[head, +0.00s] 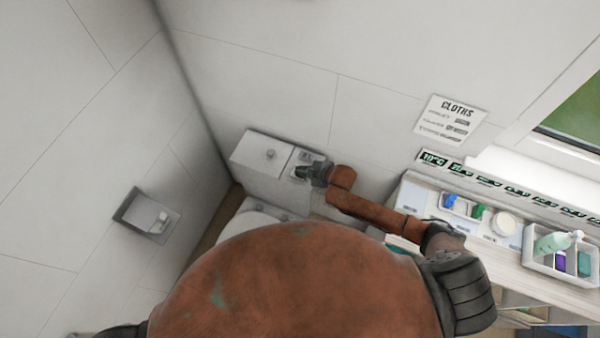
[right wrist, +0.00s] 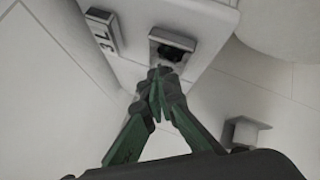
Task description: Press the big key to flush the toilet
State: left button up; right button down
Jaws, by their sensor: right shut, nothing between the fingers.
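My right gripper (head: 299,172) is at the cistern's right part, over a small panel (head: 305,157). In the right wrist view its green fingers (right wrist: 158,77) are shut with nothing between them. Their tips are just below a dark-framed recessed key (right wrist: 173,45) on a white surface. I cannot tell if they touch it. A second small plate (right wrist: 103,30) with dark lettering is left of it. My left gripper is not in view.
The rounded white toilet lid (head: 265,217) is below the cistern. A paper holder (head: 147,216) is on the left wall. A counter with trays (head: 575,276) and bottles lies at the right, close to my right arm. A cloths sign (head: 451,118) hangs above.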

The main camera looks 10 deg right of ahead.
jog(key=shift+f+b, duration=0.6)
jog(key=shift+f, duration=0.4)
dwell(0.8)
dwell(0.4)
jog(key=shift+r+p, duration=1.35)
jog(key=shift+r, duration=0.05)
notch_tip(320, 180, up, 5)
jog(key=p, duration=0.5)
jog(key=shift+r, duration=0.1)
